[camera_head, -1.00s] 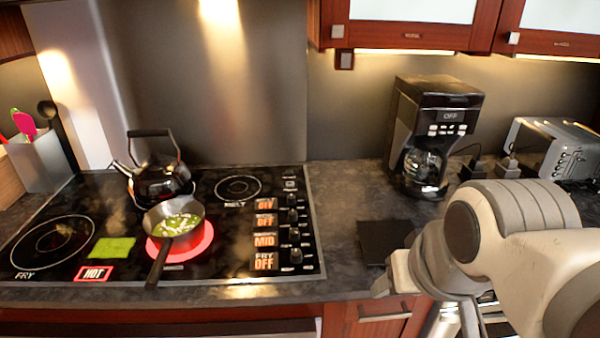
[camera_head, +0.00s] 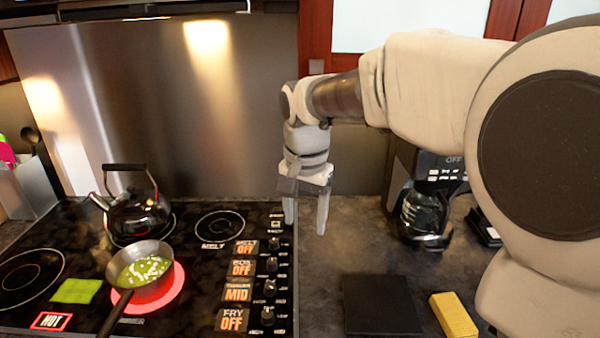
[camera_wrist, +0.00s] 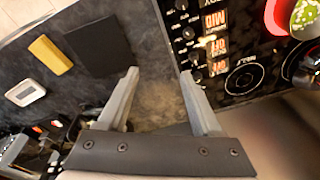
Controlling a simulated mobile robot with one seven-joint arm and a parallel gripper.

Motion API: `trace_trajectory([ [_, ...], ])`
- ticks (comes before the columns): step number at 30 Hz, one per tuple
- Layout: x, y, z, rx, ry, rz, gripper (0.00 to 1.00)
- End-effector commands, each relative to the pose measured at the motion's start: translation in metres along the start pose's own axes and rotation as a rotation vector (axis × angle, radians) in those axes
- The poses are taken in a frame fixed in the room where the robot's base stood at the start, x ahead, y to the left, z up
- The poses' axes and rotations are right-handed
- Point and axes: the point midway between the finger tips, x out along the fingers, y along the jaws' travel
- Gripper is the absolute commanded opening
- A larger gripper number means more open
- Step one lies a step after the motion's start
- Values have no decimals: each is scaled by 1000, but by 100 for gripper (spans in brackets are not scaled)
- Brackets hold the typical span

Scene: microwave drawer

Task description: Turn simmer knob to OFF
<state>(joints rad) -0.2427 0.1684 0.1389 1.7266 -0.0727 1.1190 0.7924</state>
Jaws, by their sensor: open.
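The simmer knob (camera_head: 270,286) is the third black knob down the cooktop's right side. Its display (camera_head: 237,292) reads MID. The burner labelled simmer (camera_head: 165,290) glows red under a pan (camera_head: 140,267) of green food. The MID display also shows in the wrist view (camera_wrist: 214,20). My gripper (camera_head: 305,228) is open and empty, pointing down. It is above the counter strip right of the cooktop, farther back than the simmer knob. Both fingers show in the wrist view (camera_wrist: 159,73), with bare counter between them.
Other knobs line the same column, their displays reading OFF. A kettle (camera_head: 138,213) stands at the back left of the cooktop. A coffee maker (camera_head: 425,205), a black pad (camera_head: 382,304) and a yellow sponge (camera_head: 453,315) are to the right. Counter between pad and cooktop is clear.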

Motion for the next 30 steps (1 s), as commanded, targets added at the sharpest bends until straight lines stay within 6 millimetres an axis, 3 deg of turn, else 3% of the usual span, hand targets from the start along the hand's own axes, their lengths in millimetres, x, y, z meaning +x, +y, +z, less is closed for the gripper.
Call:
trace_trajectory([
  [1,10,-18,-3,19,-24,10,66],
  [6,40,-61,-6,96,-79,42,66],
  [12,62,-88,-5,153,-112,65,66],
  [20,86,-92,-2,168,-121,73,66],
  [30,157,-87,8,166,-122,73,66],
])
